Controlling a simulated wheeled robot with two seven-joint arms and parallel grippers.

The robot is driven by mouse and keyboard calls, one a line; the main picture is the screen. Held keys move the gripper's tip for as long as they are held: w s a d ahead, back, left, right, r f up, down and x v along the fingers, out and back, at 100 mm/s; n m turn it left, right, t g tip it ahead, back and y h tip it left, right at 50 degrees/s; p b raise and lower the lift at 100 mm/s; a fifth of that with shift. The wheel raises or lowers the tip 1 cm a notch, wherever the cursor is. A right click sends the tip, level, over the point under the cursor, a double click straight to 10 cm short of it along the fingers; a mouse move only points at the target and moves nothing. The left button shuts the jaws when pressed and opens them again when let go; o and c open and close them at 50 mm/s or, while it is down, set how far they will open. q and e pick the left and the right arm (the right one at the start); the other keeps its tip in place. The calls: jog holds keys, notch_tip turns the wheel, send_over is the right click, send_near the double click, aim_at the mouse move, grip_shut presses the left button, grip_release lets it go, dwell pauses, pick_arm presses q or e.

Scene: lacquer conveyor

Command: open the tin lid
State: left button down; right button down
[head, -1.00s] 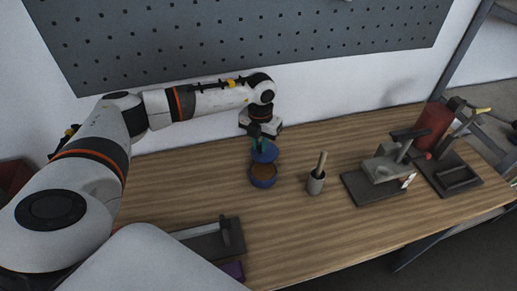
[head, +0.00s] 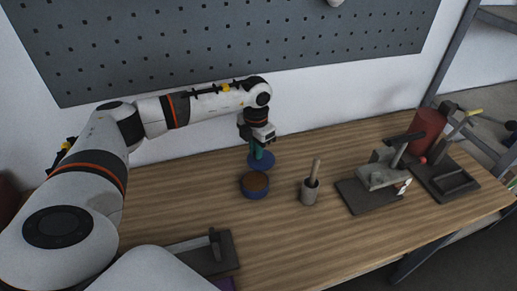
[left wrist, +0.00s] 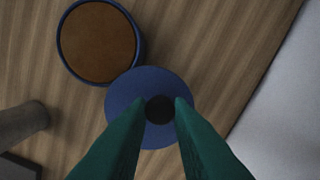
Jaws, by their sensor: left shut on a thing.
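The tin (head: 254,185) is a round blue container with brown contents, standing uncovered on the wooden table. It also shows at the upper left of the left wrist view (left wrist: 98,42). The lid (head: 262,160) is a blue disc just behind the tin. In the left wrist view the lid (left wrist: 135,88) has a dark round knob (left wrist: 160,109). My left gripper (head: 258,153) is shut on this knob with its green fingers, above the lid. I cannot tell whether the lid touches the table. My right gripper is not in view.
A grey cup with a wooden-handled tool (head: 310,194) stands right of the tin. A grey press-like fixture (head: 372,184) and a red cylinder (head: 428,133) are further right. A dark plate with an upright piece (head: 208,253) lies at the front left. The table between is clear.

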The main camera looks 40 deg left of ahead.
pick_arm(q)
jog(key=shift+w+r, duration=0.1)
jog(key=shift+r, duration=0.05)
jog(key=c, duration=1.3)
grip_release()
notch_tip(320, 180, up, 12)
jog(key=b, duration=0.2)
jog(key=shift+b, duration=0.4)
